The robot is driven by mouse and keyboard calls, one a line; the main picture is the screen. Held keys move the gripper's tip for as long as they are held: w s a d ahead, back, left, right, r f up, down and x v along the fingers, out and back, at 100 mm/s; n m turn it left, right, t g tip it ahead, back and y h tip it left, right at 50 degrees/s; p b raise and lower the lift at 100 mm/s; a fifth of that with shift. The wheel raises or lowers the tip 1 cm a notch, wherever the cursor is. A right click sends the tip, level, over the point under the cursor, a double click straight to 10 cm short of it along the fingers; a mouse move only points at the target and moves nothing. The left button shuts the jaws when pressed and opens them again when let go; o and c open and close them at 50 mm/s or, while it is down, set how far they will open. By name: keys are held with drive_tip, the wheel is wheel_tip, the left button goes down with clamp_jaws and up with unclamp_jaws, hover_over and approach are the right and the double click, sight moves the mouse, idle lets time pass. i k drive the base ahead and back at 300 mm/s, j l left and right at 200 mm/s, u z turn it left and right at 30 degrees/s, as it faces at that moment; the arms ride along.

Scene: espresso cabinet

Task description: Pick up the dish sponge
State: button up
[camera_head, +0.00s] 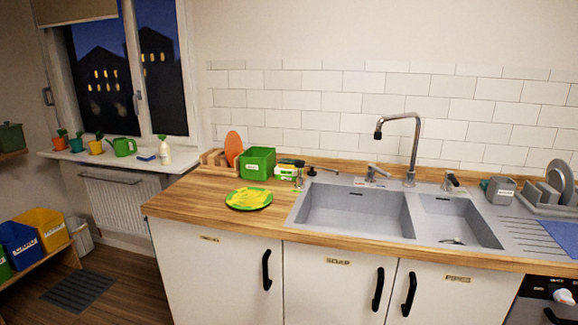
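A small block with green, white and yellow parts (285,172) stands on the wooden worktop behind the left sink basin's left edge, beside a green box. It may be the dish sponge or its packet; it is too small to tell. A dark item lies on top of it. A green round plate (233,205) with a flat yellow piece (250,198) on it lies on the worktop left of the sink. A small blue and white item (146,157) lies on the windowsill. My gripper is not in view.
A grey double sink (355,209) with a tall tap (415,140) fills the middle of the worktop (190,205). The green box (257,163) and an orange disc (233,148) in a wooden rack stand behind the plate. A dish rack (552,192) is at right. The worktop's front left is clear.

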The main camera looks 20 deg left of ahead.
sight(285, 164)
drive_tip(key=j, duration=1.3)
drive_tip(key=k+j+u, duration=0.1)
drive_tip(key=j, duration=1.25)
